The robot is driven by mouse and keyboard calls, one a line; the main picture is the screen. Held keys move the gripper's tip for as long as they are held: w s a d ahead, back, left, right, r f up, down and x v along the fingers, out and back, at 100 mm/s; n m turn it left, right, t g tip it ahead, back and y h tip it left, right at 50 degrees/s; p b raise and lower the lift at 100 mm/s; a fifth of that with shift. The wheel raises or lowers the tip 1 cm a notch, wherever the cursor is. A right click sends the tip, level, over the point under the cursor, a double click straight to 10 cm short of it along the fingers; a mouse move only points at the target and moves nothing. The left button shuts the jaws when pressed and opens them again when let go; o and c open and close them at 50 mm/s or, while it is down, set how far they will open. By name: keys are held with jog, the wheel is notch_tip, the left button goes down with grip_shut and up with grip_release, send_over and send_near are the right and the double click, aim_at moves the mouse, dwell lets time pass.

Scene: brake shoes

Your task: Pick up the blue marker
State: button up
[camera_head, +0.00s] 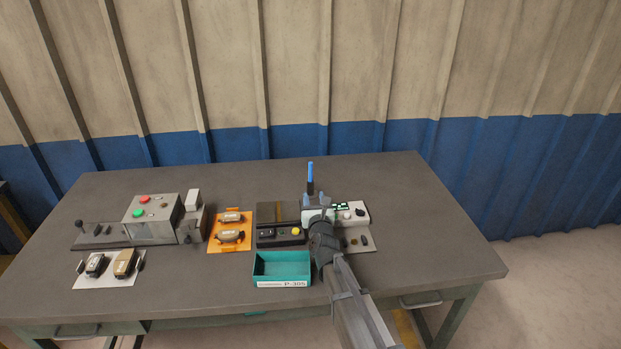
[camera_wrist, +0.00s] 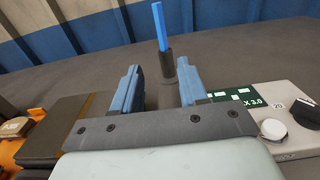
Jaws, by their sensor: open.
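The blue marker (camera_head: 310,172) stands upright in a small dark holder (camera_head: 310,188) toward the back of the table. In the wrist view the blue marker (camera_wrist: 160,28) rises from the dark cylindrical holder (camera_wrist: 167,64), just beyond my fingertips and roughly between them. My gripper (camera_head: 314,199) is in front of the holder, low over the table. The marker's lower end is hidden inside the holder.
A white device (camera_head: 351,213) with knobs sits right of my gripper. A dark box (camera_head: 278,214) and an orange tray (camera_head: 214,246) lie left. A teal bin (camera_head: 281,281) stands in front. A grey control box (camera_head: 152,214) is further left. The table's back right is clear.

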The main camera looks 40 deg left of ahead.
aim_at(311, 177)
jog(key=x, duration=0.7)
jog(key=shift+w+a, duration=0.25)
jog(key=shift+w, duration=0.05)
jog(key=shift+x, duration=2.7)
jog(key=shift+d+r, duration=0.15)
jog(key=shift+d, duration=0.05)
grip_shut()
